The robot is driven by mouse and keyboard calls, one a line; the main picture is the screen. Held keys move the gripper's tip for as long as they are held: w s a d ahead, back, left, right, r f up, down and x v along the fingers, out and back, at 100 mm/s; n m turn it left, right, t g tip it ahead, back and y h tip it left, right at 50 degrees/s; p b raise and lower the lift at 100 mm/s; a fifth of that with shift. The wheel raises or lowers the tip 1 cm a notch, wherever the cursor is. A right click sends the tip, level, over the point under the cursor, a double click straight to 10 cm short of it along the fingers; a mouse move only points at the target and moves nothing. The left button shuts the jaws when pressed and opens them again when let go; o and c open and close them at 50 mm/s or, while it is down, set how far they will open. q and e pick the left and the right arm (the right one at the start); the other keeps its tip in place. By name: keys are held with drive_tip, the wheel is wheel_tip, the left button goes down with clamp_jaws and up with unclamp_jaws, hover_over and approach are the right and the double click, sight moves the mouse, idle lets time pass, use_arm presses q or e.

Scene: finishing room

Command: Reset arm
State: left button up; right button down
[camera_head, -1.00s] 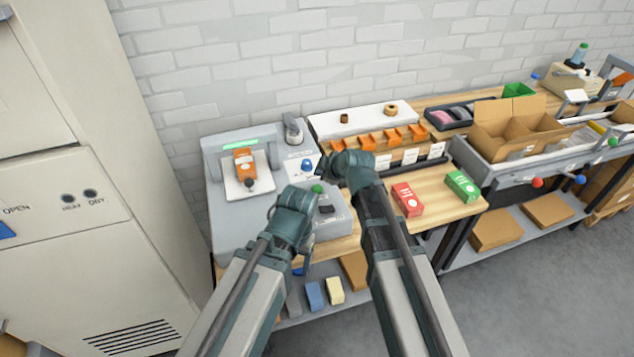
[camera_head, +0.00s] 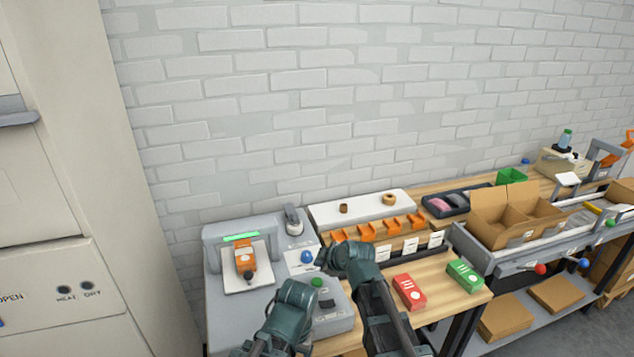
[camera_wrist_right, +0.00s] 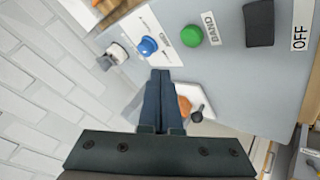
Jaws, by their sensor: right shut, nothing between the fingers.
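My right gripper (camera_head: 326,264) is over the front right of the grey machine (camera_head: 222,303), close to its blue button (camera_head: 306,257). In the right wrist view its two dark fingers (camera_wrist_right: 160,78) are together with nothing between them, pointing toward the blue button (camera_wrist_right: 148,46); contact cannot be told. My left arm's wrist (camera_head: 292,302) is in front of the machine, low in the head view. Its fingers are hidden, so their state does not show.
An orange piece (camera_head: 244,262) sits on the machine's white plate. The green button (camera_wrist_right: 191,35) and black switch (camera_wrist_right: 260,22) are near my right gripper. Red (camera_head: 409,292) and green (camera_head: 465,275) boxes stand right of my right arm. A tall cream cabinet (camera_head: 60,190) stands left.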

drive_tip(key=s+d+f+m+g+h, duration=0.2)
drive_tip(key=s+f+m+g+h, duration=0.1)
drive_tip(key=s, duration=1)
drive_tip(key=s+d+f+m+g+h, duration=0.2)
drive_tip(key=s+m+g, duration=0.3)
drive_tip(key=s+m, duration=0.3)
drive_tip(key=s+d+f, duration=0.1)
drive_tip(key=s, duration=0.3)
drive_tip(key=shift+s+d+f+h, duration=0.15)
drive_tip(key=shift+s+h, duration=0.2)
drive_tip(key=shift+h, duration=0.05)
idle(1.8)
